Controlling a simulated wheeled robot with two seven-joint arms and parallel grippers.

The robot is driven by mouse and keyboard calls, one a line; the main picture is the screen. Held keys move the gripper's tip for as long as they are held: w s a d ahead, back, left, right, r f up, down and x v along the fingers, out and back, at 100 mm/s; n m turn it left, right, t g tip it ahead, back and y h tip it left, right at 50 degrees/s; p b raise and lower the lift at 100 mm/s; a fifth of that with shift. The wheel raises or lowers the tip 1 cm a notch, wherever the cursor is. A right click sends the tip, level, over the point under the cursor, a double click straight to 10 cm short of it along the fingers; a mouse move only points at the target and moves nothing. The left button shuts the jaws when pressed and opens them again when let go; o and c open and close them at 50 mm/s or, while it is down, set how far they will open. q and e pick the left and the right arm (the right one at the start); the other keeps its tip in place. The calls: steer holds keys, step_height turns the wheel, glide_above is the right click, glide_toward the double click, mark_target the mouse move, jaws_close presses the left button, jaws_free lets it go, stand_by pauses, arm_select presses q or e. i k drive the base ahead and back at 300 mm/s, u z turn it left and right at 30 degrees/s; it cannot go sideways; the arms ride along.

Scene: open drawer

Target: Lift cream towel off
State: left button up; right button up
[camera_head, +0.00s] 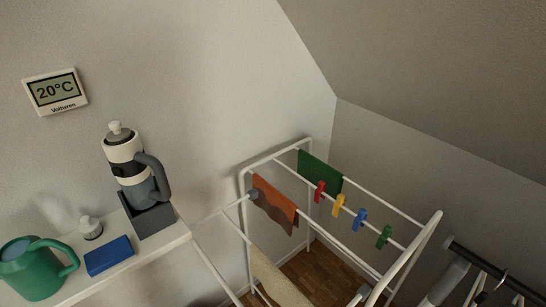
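A cream towel (276,279) hangs over a lower bar at the near left of a white drying rack (375,275). Its lower part is cut off by the bottom edge of the picture. A terracotta cloth (275,207) and a dark green cloth (320,172) hang farther back on the rack. Neither of my grippers shows in the head view.
Red (319,191), yellow (338,204), blue (359,219) and green pegs (384,237) sit on a rack bar. A dark rail (490,268) is at lower right.

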mark_target(279, 288)
steer(key=u, duration=1.2)
steer(key=k, duration=0.75)
steer(key=z, duration=0.05)
